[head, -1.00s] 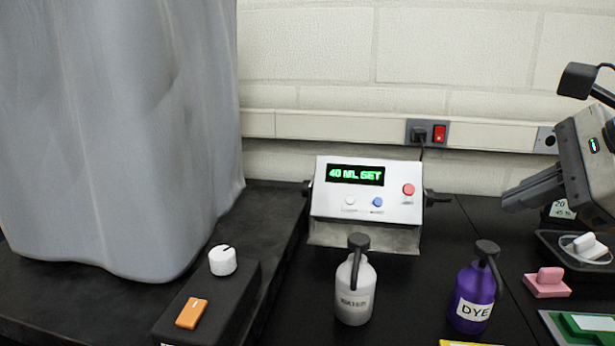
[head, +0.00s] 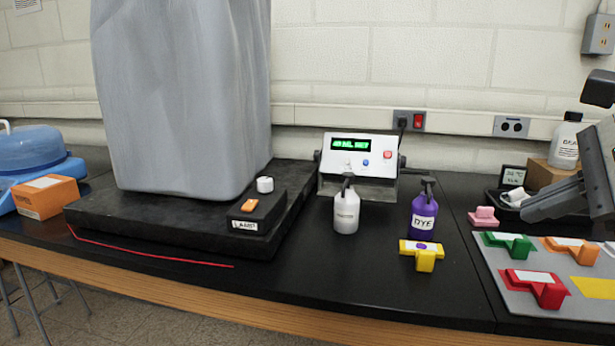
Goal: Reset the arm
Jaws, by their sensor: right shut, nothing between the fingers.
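My right gripper (head: 551,200) comes in from the right edge in the head view. Its dark fingers are shut with nothing between them, and they point left above the right part of the bench. It is apart from the bottles and from the coloured blocks below it. My left gripper is not in view.
A control box (head: 357,162) with a lit display stands at the wall. A white bottle (head: 346,213), a purple DYE bottle (head: 423,217) and a yellow block (head: 424,252) stand before it. A grey mat (head: 501,283) holds coloured blocks. The bench front (head: 330,285) is clear.

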